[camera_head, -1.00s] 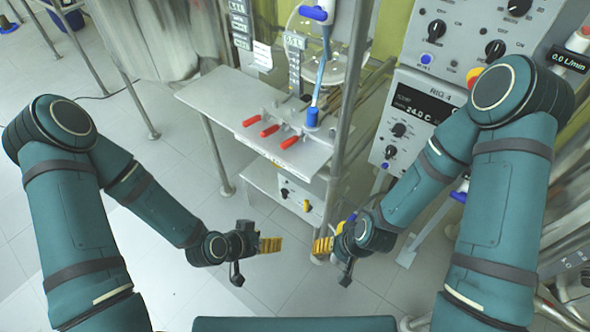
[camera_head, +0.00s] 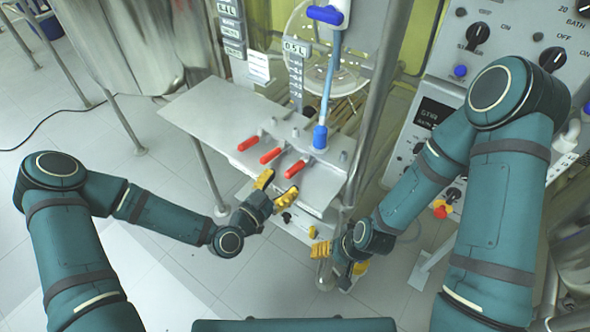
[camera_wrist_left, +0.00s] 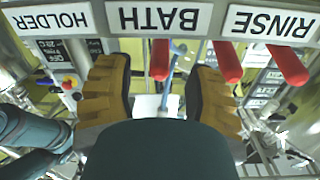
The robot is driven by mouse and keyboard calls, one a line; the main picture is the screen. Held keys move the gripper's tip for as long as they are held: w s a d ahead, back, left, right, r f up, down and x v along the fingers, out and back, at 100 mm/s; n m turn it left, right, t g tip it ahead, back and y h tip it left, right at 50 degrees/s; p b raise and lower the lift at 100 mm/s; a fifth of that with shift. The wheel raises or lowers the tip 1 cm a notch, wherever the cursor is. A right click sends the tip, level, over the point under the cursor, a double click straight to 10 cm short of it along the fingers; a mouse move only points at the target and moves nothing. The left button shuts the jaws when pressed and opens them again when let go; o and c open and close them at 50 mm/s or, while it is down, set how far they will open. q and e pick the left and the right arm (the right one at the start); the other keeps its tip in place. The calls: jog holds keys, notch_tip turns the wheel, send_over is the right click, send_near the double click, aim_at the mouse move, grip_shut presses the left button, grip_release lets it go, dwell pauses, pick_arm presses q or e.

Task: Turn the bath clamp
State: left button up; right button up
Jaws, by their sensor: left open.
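Three red clamp handles stick out over the metal shelf's front edge: left (camera_head: 248,143), middle (camera_head: 270,155) and right (camera_head: 293,169). In the left wrist view, the inverted labels read HOLDER, BATH (camera_wrist_left: 158,18) and RINSE. By label order the middle handle (camera_wrist_left: 228,62) matches BATH, but perspective leaves this uncertain. My left gripper (camera_head: 276,189) is open and empty, just below and in front of the handles. Between its fingers (camera_wrist_left: 158,92), the left wrist view shows one handle (camera_wrist_left: 160,60) beyond, apparently not enclosed. My right gripper (camera_head: 338,258) is lower right, away from the handles; its opening is unclear.
The metal shelf (camera_head: 205,105) is bare on its left. A blue-ended hose (camera_head: 320,137) and an upright metal post (camera_head: 372,110) stand near the right handle. A control panel (camera_head: 465,60) is farther right. Open floor lies at left.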

aim_at(304, 161)
pick_arm(q)
jog(key=x, duration=0.6)
grip_shut()
